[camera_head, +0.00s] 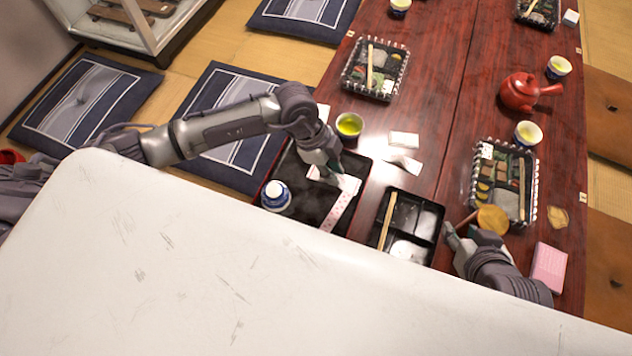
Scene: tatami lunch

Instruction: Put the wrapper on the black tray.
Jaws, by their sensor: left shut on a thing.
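The black tray (364,180) lies on the red-brown table near the white foreground surface. My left gripper (334,168) is over its right part, shut on a white paper wrapper (349,184). The wrapper is at or just above the tray; I cannot tell whether it touches. A strip with pink marks (338,213) runs below it, and I cannot tell if it is part of the same wrapper. My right gripper (453,234) is at the handle of a round tan paddle-like thing (493,218); its fingers are too small to judge.
A divided black box (428,222) with chopsticks is right of the tray. A green tea cup (349,125) and white papers (404,139) lie beyond. A filled lunch box (478,178) and pink box (549,267) are right.

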